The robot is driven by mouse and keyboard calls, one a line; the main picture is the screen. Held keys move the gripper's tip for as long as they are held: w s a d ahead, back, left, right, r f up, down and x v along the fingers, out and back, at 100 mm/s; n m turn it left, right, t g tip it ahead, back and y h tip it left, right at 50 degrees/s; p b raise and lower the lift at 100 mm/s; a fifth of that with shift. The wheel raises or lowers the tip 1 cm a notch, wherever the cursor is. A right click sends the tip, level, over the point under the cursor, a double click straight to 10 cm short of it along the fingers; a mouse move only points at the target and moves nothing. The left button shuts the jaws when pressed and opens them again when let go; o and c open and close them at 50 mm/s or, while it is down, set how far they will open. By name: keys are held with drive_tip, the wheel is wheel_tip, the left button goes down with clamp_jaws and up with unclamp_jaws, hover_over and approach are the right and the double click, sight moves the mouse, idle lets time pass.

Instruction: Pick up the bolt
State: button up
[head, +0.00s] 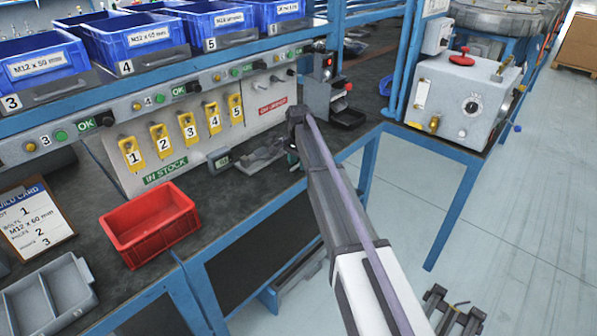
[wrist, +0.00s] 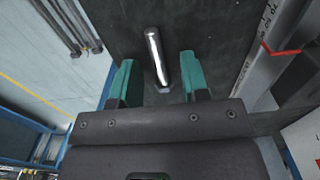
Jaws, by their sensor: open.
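The bolt (wrist: 154,50) is a shiny metal rod on the dark bench top in the wrist view. It runs lengthwise between the two teal fingers of my gripper (wrist: 160,66), with its far end past the fingertips. Clear gaps show on both sides of the bolt, and the jaws are open. In the head view my gripper (head: 293,160) is low over the bench near its front edge, mostly hidden by my arm. I cannot make out the bolt there.
A red bin (head: 150,222), a grey divided tray (head: 50,297) and a build card (head: 35,220) lie to the left. Numbered yellow tags (head: 188,125) hang on the panel behind. Blue bins (head: 40,68) fill the shelf above. A grey machine box (head: 465,95) stands at right.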

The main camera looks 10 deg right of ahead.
clamp_jaws()
idle(0.3)
drive_tip(key=shift+r, duration=0.1)
